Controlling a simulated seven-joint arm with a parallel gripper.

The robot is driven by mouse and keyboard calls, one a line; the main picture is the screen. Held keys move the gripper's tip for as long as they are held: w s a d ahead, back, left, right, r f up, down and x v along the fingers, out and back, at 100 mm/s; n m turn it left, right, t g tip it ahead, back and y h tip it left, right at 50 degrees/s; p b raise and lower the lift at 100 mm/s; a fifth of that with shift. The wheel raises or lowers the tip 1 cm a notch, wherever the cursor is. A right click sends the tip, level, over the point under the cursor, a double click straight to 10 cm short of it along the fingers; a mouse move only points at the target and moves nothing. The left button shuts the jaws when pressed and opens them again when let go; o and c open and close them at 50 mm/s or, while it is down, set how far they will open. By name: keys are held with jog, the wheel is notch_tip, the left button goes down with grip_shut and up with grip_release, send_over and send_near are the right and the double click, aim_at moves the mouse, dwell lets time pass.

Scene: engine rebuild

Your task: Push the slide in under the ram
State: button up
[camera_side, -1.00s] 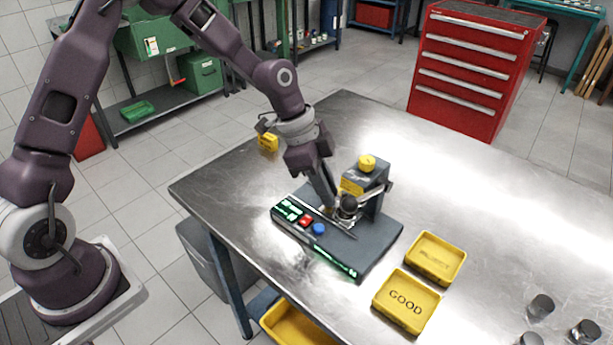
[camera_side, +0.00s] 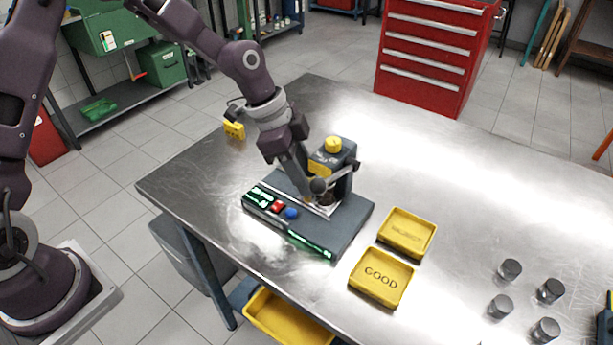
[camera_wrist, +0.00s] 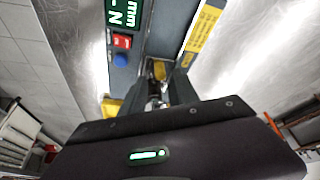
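The press (camera_side: 345,215) is a dark grey base with a head under a yellow cap (camera_side: 333,144). A pale metal strip (camera_side: 328,212), which looks like part of the slide or its track, runs along the base in front of the head. My gripper (camera_side: 311,197) points down at the strip, close to the front of the head. The ram and most of the slide are hidden behind my gripper and the head. In the wrist view, my fingers (camera_wrist: 157,92) are over the press with a small yellow patch beyond them. I cannot tell whether they grip anything.
The press base carries a lit green display (camera_side: 258,197), a red button (camera_side: 278,206) and a blue button (camera_side: 292,213). A yellow GOOD tray (camera_side: 381,294) and another yellow tray (camera_side: 405,246) lie to the right. Several metal cylinders (camera_side: 510,269) stand farther right.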

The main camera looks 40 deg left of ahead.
jog(key=v, duration=0.6)
jog(key=s+a+r+n+t+y, duration=0.1)
jog(key=s+a+r+n, duration=0.2)
jog(key=s, duration=0.5)
jog(key=s+a+r+n+t+y, duration=0.1)
jog(key=s+a+r+n, duration=0.2)
jog(key=s, duration=0.6)
jog(key=s+a+r+n+t+y, duration=0.1)
jog(key=s+a+r+n+y, duration=0.1)
jog(key=s+r+n, duration=0.3)
jog(key=s+a+n, duration=0.1)
jog(key=s, duration=0.3)
jog(key=shift+s+r+n+t, duration=0.25)
jog(key=shift+r+n+t, duration=0.05)
jog(key=shift+r, duration=0.1)
